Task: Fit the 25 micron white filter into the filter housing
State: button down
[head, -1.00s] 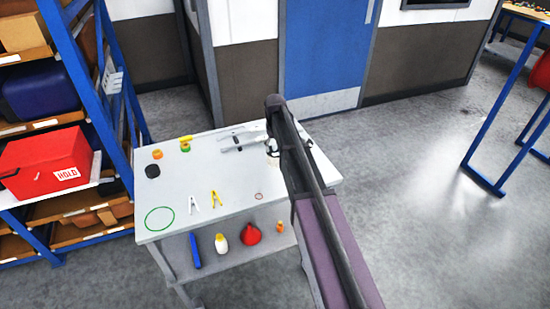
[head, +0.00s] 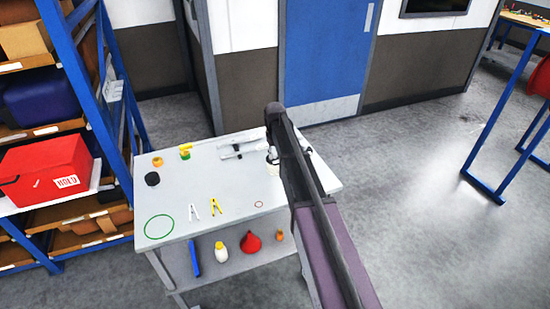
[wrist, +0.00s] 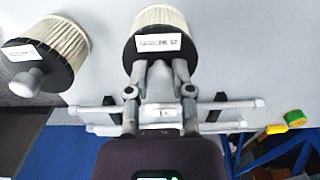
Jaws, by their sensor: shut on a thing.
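In the wrist view my gripper (wrist: 163,75) is shut at the black-capped end of a white pleated filter (wrist: 164,20). Its fingertips reach the cap, just under a white label; the grip point is partly hidden by the fingers. The label's print is too small to read, so I cannot tell the micron rating. A second, similar filter (wrist: 62,38) with a grey knob lies to the left, apart from my gripper. Grey pipe-like parts (wrist: 100,113) cross behind the fingers; I cannot tell whether they belong to the filter housing. In the head view my arm largely hides the gripper.
The grey table (head: 240,215) carries a black round part (head: 152,179), a green ring (head: 159,227), white and yellow clamps (head: 215,207) and tape rolls (head: 185,152). A blue-framed shelf (head: 85,90) stands close on the left.

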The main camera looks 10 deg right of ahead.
jog(key=shift+r, duration=0.15)
notch_tip(320, 180, up, 4)
jog(key=p, duration=0.3)
jog(key=shift+f+p, duration=0.2)
jog(key=shift+p, duration=0.2)
jog(key=s+r+p, duration=0.1)
jog(key=s, duration=1.5)
jog(key=shift+a, duration=0.3)
jog(key=shift+d, duration=0.15)
